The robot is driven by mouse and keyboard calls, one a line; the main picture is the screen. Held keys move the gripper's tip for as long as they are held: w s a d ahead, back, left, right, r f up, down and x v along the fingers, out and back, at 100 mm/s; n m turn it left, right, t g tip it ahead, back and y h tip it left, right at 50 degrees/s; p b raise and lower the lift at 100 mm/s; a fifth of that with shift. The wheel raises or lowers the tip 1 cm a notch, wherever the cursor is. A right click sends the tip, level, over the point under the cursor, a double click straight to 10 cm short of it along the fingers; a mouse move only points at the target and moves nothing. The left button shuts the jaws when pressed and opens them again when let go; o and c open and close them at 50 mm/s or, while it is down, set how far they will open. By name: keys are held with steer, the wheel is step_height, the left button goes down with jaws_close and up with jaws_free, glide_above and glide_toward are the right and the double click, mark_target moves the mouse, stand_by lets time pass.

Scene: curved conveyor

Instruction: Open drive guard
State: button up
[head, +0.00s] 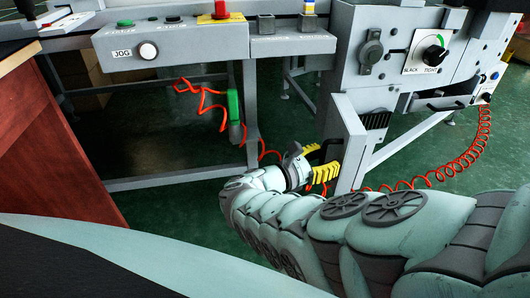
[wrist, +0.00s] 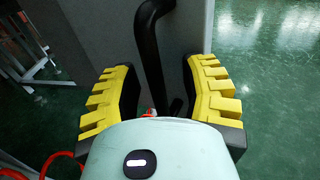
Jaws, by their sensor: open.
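The drive guard (head: 352,138) is a grey panel that stands out at an angle from the grey drive housing (head: 342,72). Dark ribbed parts show behind it. In the wrist view, the guard's grey face (wrist: 183,32) fills the upper middle, with a bent black handle (wrist: 150,45) on it. My gripper (head: 322,162) is at the guard's left face, low down. Its yellow-padded fingers are open in the wrist view (wrist: 160,98), one on each side of the handle with gaps between. The handle's lower end is partly hidden by my gripper's body.
A coiled orange hose (head: 470,155) hangs at right and trails across the floor behind my arm. A control box (head: 170,42) with a JOG label is on the conveyor frame. A reddish-brown cabinet (head: 45,150) stands at left. Green floor (head: 170,140) is open under the frame.

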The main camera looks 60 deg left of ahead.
mark_target(327, 141)
steer(key=shift+r, duration=0.1)
steer(key=shift+a+r, duration=0.1)
steer(key=shift+r, duration=4.8)
steer(key=shift+r, duration=0.1)
